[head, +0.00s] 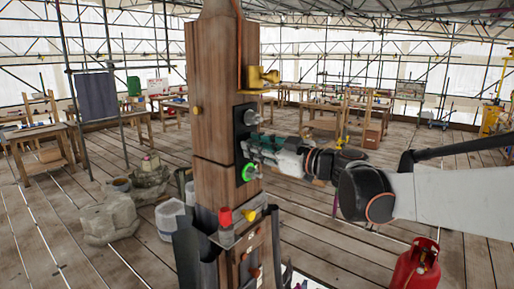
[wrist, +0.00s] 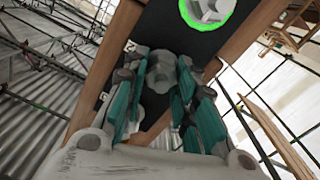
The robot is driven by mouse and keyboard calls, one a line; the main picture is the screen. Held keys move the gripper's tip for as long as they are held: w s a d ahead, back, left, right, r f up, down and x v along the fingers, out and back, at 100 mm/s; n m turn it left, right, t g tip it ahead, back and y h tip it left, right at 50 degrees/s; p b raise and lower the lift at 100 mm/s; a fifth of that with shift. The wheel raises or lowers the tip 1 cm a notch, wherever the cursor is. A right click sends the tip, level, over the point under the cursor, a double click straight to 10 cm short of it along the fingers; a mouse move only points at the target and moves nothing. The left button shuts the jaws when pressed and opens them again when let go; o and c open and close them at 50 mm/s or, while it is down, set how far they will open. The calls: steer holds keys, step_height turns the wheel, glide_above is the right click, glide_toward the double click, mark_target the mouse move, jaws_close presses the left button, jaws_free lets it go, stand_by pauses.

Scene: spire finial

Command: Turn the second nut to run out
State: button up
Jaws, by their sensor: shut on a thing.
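A dark plate (head: 243,136) is fixed to the upright wooden post. A grey nut (head: 251,117) shows near its top, and another nut (head: 249,172) with a bright green ring sits near its bottom. In the wrist view the green-ringed nut (wrist: 207,9) is at the top edge, clear of the fingers. My gripper (head: 250,147) reaches the plate from the right, between these two. In the wrist view its fingers are closed around a grey nut (wrist: 160,77), beside a pale mark that looks like a 2. The fingers partly hide this nut.
The wooden post (head: 213,115) carries a brass bracket (head: 262,77) above the plate. A small shelf (head: 236,233) below holds a red-topped item (head: 225,217). A red gas bottle (head: 416,268) stands at lower right. Stone blocks (head: 108,219) and workbenches stand around on the plank floor.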

steer(key=shift+s+f+n, duration=0.1)
steer(key=shift+f+n, duration=0.05)
steer(key=shift+n, duration=1.95)
steer(key=shift+s+f+n, duration=0.1)
steer(key=shift+n, duration=2)
steer(key=o, duration=1.1)
steer(key=shift+w, duration=0.1)
steer(key=shift+c, duration=0.2)
steer(key=shift+r, duration=0.1)
steer(key=v, duration=1.2)
steer(key=shift+a, duration=0.1)
